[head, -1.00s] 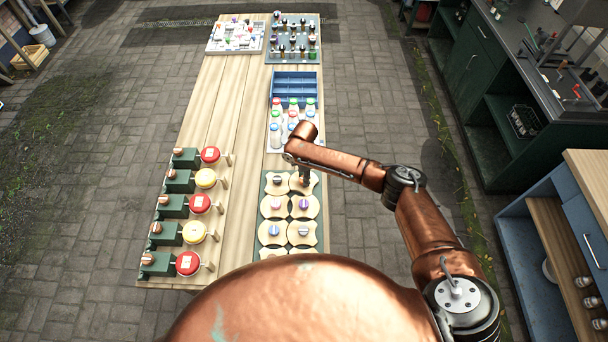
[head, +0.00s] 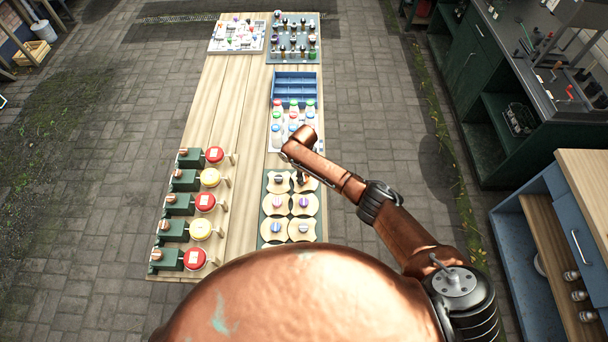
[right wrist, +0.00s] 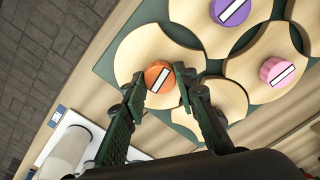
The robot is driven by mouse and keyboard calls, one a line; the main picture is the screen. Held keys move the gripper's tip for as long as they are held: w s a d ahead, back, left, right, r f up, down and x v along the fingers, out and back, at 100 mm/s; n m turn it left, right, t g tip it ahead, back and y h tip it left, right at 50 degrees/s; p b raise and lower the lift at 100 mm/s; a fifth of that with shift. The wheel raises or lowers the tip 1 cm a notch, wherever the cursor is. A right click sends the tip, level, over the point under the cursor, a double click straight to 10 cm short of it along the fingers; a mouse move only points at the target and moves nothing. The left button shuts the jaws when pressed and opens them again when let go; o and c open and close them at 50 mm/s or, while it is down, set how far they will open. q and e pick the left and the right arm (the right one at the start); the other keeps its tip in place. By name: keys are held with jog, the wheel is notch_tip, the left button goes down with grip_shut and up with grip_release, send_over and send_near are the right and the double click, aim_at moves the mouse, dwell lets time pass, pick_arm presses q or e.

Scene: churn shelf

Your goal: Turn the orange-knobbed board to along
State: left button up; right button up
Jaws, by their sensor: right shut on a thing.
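The orange-knobbed board (right wrist: 140,45) is pale wood and lies flat on a dark green base. Its round orange knob (right wrist: 158,77) carries a white bar that slants up to the right in the right wrist view, a little steeper than those of the purple and pink knobs. My right gripper (right wrist: 158,78) has one finger on each side of the orange knob and is shut on it. In the head view my right gripper (head: 302,178) covers the knob at the far right of the board group. My left gripper is not in view.
Neighbouring boards with purple (right wrist: 231,10) and pink (right wrist: 276,72) knobs lie close by. White-capped and coloured bottles (head: 277,128) stand just behind, near my wrist. Green blocks with red and yellow discs (head: 204,202) line the table's left. The table's middle strip (head: 222,130) is clear.

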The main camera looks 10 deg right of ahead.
jog(key=shift+m+p, duration=0.45)
jog(key=shift+m, duration=0.75)
jog(key=o, duration=1.2)
jog(key=shift+c, duration=0.2)
notch_tip(320, 180, up, 12)
